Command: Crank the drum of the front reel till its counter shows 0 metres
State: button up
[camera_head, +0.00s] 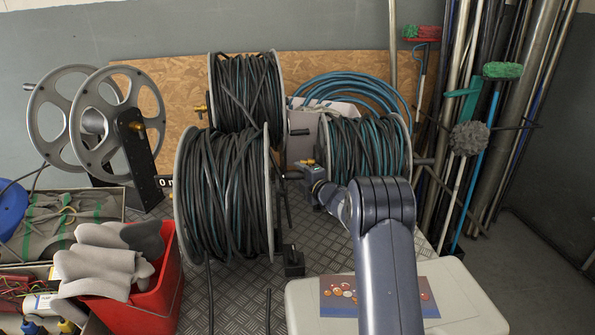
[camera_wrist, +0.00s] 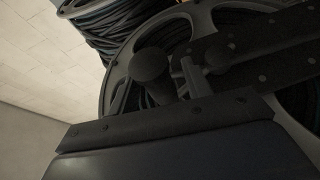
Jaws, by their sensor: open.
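The front reel (camera_head: 222,200), wound with black and teal hose, stands on the checkered metal floor in the head view. My gripper (camera_head: 297,173) is open at its right flange, at about axle height. In the wrist view a grey spoked flange (camera_wrist: 121,76) fills the middle, with a dark round knob (camera_wrist: 152,65) in front of it, close to my gripper's dark plates.
Another wound reel (camera_head: 247,98) stands behind, and one (camera_head: 366,148) to the right, behind my arm. An empty grey reel (camera_head: 97,120) is at left. A red bin (camera_head: 150,300) with gloves and a pale case lid (camera_head: 470,300) flank the front. Poles and brushes lean at right.

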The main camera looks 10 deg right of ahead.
jog(key=shift+x, duration=0.9)
jog(key=shift+c, duration=0.4)
grip_shut()
